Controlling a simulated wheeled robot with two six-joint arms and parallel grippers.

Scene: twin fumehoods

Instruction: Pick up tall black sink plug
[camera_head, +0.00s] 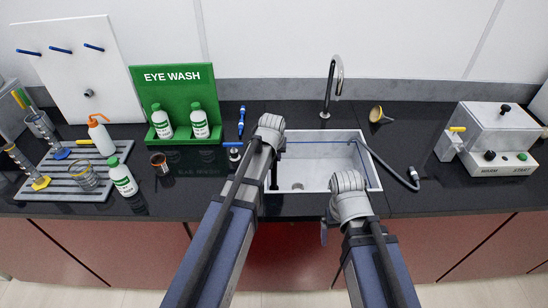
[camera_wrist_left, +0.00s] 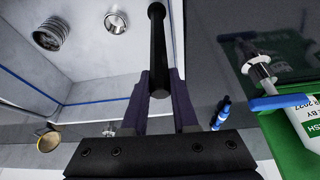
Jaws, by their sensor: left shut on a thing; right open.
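The tall black sink plug (camera_wrist_left: 156,50) is a slim black rod with a rounded end. In the left wrist view it lies between the two dark fingers of my left gripper (camera_wrist_left: 164,78), which is shut on it. In the head view the left wrist is over the left side of the white sink (camera_head: 318,135), with dark parts (camera_head: 274,176) below it. I cannot separate plug from fingers there. My right gripper (camera_head: 324,232) is mostly hidden by its arm near the sink's front right corner. It is open.
A curved tap (camera_head: 334,85) stands behind the sink. A blue-handled valve (camera_head: 234,152) and a blue pen (camera_head: 241,120) are left of it. Also left is the green eye-wash stand (camera_head: 178,100).

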